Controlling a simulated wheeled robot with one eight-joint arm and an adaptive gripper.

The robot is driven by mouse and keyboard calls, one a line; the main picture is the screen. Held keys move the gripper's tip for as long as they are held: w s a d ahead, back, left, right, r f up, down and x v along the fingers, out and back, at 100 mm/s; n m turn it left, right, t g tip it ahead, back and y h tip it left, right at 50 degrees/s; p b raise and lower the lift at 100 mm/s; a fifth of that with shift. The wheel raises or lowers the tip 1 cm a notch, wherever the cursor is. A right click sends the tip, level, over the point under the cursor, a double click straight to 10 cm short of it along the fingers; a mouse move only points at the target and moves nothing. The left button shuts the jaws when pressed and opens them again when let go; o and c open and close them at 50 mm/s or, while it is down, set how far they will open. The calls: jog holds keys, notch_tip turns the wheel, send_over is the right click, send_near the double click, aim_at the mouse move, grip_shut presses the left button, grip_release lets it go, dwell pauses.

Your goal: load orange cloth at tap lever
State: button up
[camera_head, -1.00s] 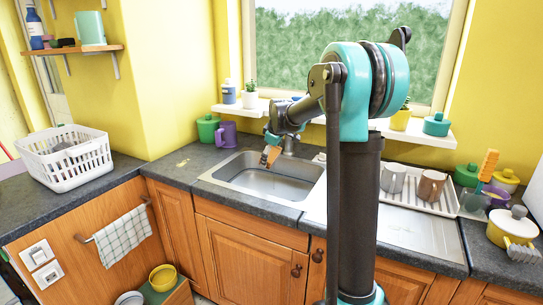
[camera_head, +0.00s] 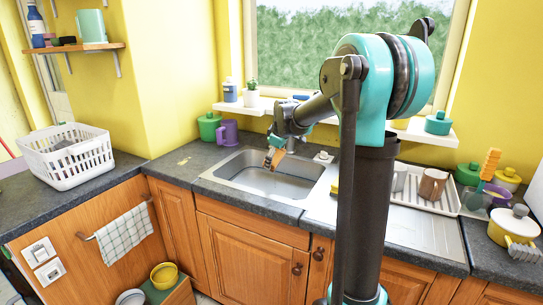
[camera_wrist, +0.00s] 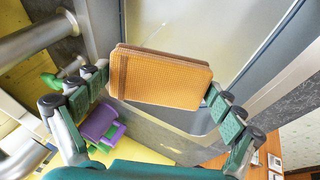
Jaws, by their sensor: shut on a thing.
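The orange cloth (camera_head: 271,158) is a small folded pad held over the back of the sink basin (camera_head: 246,187). It shows large in the wrist view (camera_wrist: 160,78), its ends between my two fingers. My gripper (camera_head: 275,148) is shut on it; the fingers also show in the wrist view (camera_wrist: 157,85). The tap is mostly hidden behind my gripper in the head view, and I cannot make out its lever. A thick grey metal tube (camera_wrist: 35,38), possibly the tap, crosses the upper left of the wrist view, apart from the cloth.
A green container (camera_head: 208,127) and a purple mug (camera_head: 228,132) stand left behind the sink. A white drying rack (camera_head: 445,203) with mugs stands to the right. A yellow sponge (camera_head: 334,188) lies beside the basin. A white basket (camera_head: 67,158) stands on the left counter. The basin looks empty.

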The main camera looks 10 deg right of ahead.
aim_at(278, 163)
jog(key=shift+s+d, duration=0.2)
jog(key=shift+s, duration=0.8)
jog(key=shift+s+d, duration=0.15)
jog(key=shift+s, duration=0.8)
jog(key=s+r, duration=0.4)
jog(key=s, duration=0.1)
jog(key=shift+d, duration=0.45)
dwell(0.3)
